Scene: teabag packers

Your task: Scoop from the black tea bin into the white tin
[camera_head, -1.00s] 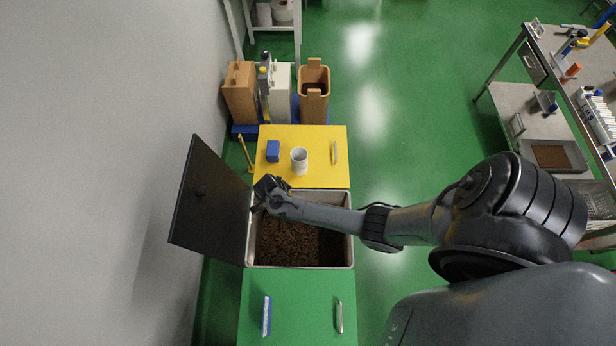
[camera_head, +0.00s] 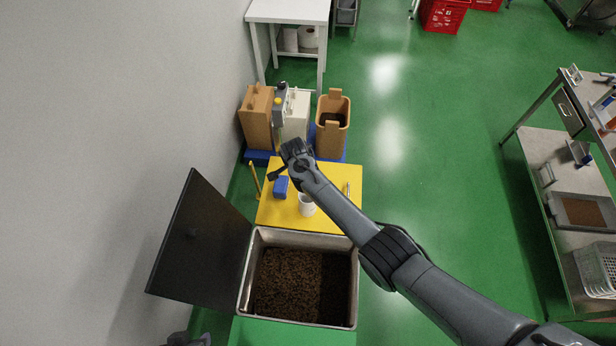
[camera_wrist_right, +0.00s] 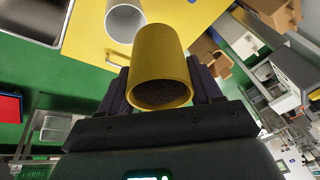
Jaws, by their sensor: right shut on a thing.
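The black tea bin (camera_head: 243,290) is an open steel-rimmed bin with dark tea inside. The white tin (camera_head: 307,205) stands on the yellow top (camera_head: 335,220) behind the bin; it also shows at the top of the right wrist view (camera_wrist_right: 124,22). My right gripper (camera_head: 292,160) is above the far part of the yellow top, beyond the tin. In the right wrist view it is shut on a yellow scoop (camera_wrist_right: 160,58) with dark tea in its mouth. The scoop is not discernible in the head view. A dark piece at the bottom left edge may be my left gripper (camera_head: 188,340).
The bin's dark lid (camera_head: 195,245) stands open to the left. A blue block (camera_head: 281,187) is beside the tin. Brown bins (camera_head: 258,118) (camera_head: 332,130) and a white one (camera_head: 297,112) stand behind the yellow top.

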